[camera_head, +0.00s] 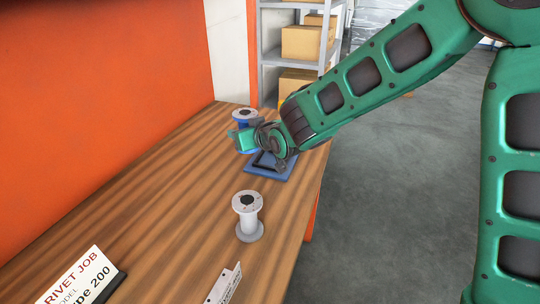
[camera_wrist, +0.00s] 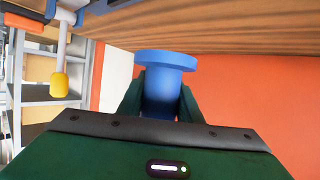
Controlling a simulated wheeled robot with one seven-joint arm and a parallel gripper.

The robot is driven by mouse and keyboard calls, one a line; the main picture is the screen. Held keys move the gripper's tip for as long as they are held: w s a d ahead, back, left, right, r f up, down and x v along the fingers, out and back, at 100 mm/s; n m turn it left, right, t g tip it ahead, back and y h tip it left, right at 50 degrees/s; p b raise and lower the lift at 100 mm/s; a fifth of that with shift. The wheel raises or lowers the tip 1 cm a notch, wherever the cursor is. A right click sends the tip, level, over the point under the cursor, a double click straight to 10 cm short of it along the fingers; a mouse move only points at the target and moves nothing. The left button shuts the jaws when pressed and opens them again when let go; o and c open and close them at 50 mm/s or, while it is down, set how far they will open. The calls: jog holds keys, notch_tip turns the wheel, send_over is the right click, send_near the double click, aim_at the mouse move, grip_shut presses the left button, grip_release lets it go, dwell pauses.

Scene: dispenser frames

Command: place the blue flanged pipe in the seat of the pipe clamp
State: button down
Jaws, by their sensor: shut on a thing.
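The blue flanged pipe (camera_head: 244,115) is upright at the far end of the table, its pale top flange showing above my gripper (camera_head: 242,138). My gripper is shut around its body. In the wrist view the pipe (camera_wrist: 165,62) stands between my two fingers (camera_wrist: 160,98), one flange clear of them. I cannot tell whether its lower end touches the table. A blue base plate (camera_head: 282,171), seemingly of the pipe clamp, lies just right of and nearer than the pipe. My wrist covers much of it and the seat is hidden. A yellow-tipped handle (camera_wrist: 59,84) shows at the wrist view's left.
A grey flanged pipe (camera_head: 249,222) stands upright on the wooden table (camera_head: 165,205), nearer than the clamp. A white sign (camera_head: 78,277) is at the front left, another small plate (camera_head: 224,286) at the front edge. An orange wall (camera_head: 100,90) bounds the left. Shelves stand behind.

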send_over(268, 155)
notch_tip(268, 155, down, 6)
jog(key=shift+s+a, duration=0.15)
jog(key=shift+f, duration=1.95)
jog(key=shift+f, duration=0.1)
jog(key=c, duration=1.3)
grip_release()
jog(key=shift+f, duration=0.1)
jog(key=v, duration=1.2)
